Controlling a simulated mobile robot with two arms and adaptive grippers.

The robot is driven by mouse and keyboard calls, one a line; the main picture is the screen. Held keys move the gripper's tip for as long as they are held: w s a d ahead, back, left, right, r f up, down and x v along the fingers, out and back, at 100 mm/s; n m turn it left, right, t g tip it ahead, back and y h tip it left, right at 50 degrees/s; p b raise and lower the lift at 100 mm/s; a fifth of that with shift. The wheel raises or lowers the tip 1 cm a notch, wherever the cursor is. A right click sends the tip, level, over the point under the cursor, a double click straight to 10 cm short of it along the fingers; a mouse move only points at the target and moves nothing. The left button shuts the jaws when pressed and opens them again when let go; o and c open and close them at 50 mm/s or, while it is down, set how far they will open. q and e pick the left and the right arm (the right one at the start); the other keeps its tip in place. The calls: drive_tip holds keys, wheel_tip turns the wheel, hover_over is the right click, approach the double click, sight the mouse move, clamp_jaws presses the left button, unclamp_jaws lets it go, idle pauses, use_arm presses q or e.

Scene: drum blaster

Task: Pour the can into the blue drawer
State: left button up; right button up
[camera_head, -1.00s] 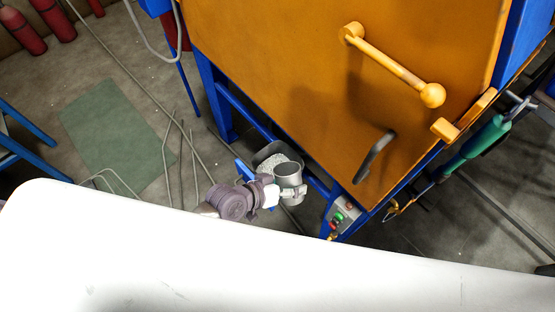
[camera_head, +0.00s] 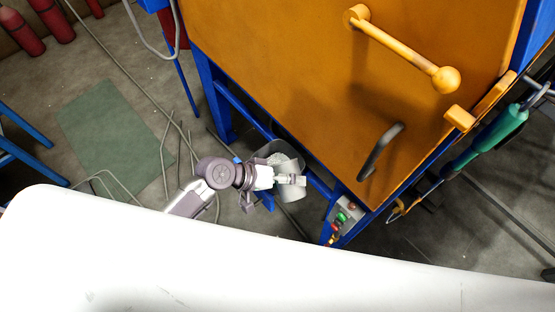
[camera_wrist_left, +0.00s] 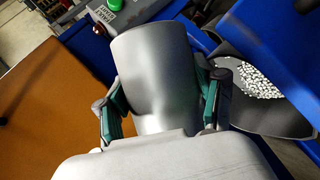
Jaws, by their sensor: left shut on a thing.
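A grey metal can (camera_wrist_left: 155,75) is between the two fingers of my left gripper (camera_wrist_left: 162,105), which is shut on it. In the head view the left gripper (camera_head: 290,180) holds the can (camera_head: 291,193) low beside the orange cabinet. The can looks tilted, and its open mouth and contents are hidden from both views. A dark grey bin with white pellets (camera_head: 280,158) sits close behind the gripper; it also shows right of the can in the wrist view (camera_wrist_left: 262,112). Blue panels (camera_wrist_left: 280,40) stand around this bin; I cannot tell which is the drawer. My right gripper is out of view.
The orange cabinet (camera_head: 310,80) with a yellow lever (camera_head: 400,52) and a black handle (camera_head: 380,150) stands over the work area. A control box (camera_head: 345,212) with a green button is at its lower corner. Open floor lies to the left.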

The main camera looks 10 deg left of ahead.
sight(286, 169)
use_arm(q)
drive_tip(key=shift+w+a+r+n+g+h, duration=0.2)
drive_tip(key=shift+r+n+g+h, duration=0.2)
drive_tip(key=shift+r+n+g, duration=0.15)
drive_tip(key=shift+w+a+r+n+g+h, duration=0.15)
drive_tip(key=shift+w+a+r+n+g, duration=0.05)
drive_tip(key=shift+w, duration=0.2)
drive_tip(key=shift+w+a+r+n+g+h, duration=0.15)
drive_tip(key=shift+w, duration=0.2)
drive_tip(key=shift+w+a+r+n+g+h+p, duration=0.1)
drive_tip(key=shift+w+r+n+g+h+p, duration=0.1)
drive_tip(key=shift+r+n+g+h+p, duration=0.35)
drive_tip(key=shift+w+a+r+n+g+h, duration=0.15)
drive_tip(key=shift+w+r+n+g+h, duration=0.1)
drive_tip(key=shift+n+g, duration=0.1)
drive_tip(key=shift+r, duration=0.1)
